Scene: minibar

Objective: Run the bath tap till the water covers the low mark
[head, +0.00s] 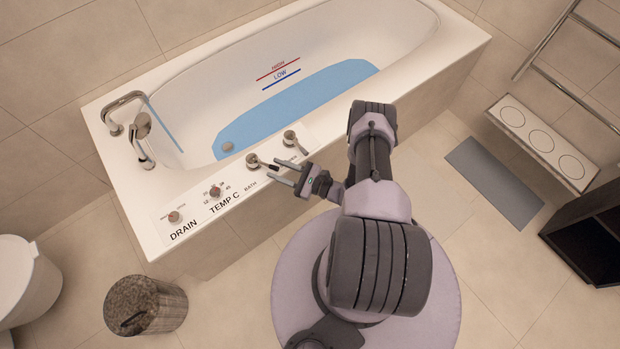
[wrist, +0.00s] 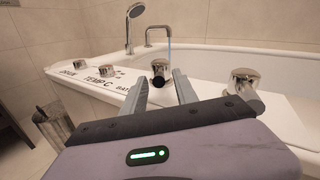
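The white bathtub (head: 115,170) holds blue water (head: 300,100). The blue LOW line (head: 282,79) shows just above the water's edge, with the red HIGH line (head: 278,69) above it. A thin blue stream falls from the spout (head: 125,100); the stream also shows in the wrist view (wrist: 169,52). The chrome BATH tap (head: 254,160) is on the rim, its lever pointing toward my gripper. My gripper (head: 272,168) is open around or just short of the lever's end. In the wrist view the BATH tap (wrist: 160,67) appears between the fingertips (wrist: 159,77); contact is unclear.
A second chrome tap (head: 291,138) stands close to the right of the BATH tap. The TEMP C knob (head: 215,191) and DRAIN knob (head: 175,216) are to its left. The hand shower (head: 143,125) stands at the left end. A bin (head: 146,305) is on the floor.

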